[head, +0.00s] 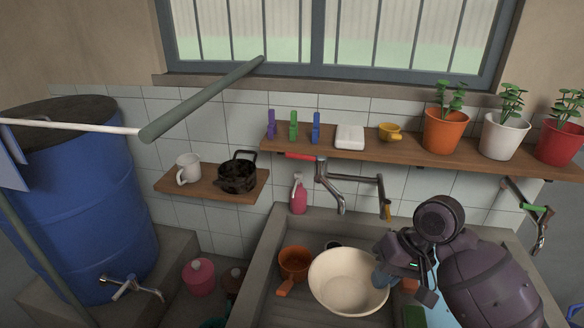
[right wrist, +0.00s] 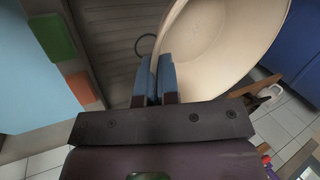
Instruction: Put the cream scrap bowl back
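The cream scrap bowl (head: 340,268) is in or just above the concrete sink, at the lower middle of the head view. It looks roughly upright and empty. Whether its base touches the sink floor I cannot tell. My right gripper (head: 384,277) is at the bowl's right rim. In the right wrist view its two blue fingers (right wrist: 159,78) are closed on either side of the bowl's wall, and the bowl (right wrist: 220,45) fills the upper right. My left gripper is not in view.
An orange pot with a handle (head: 293,263) sits left of the bowl in the sink (head: 262,262). A pink bottle (head: 298,195) and a tap (head: 330,185) stand behind. A wooden shelf with potted plants (head: 444,130) runs above. A blue barrel (head: 75,200) is at left.

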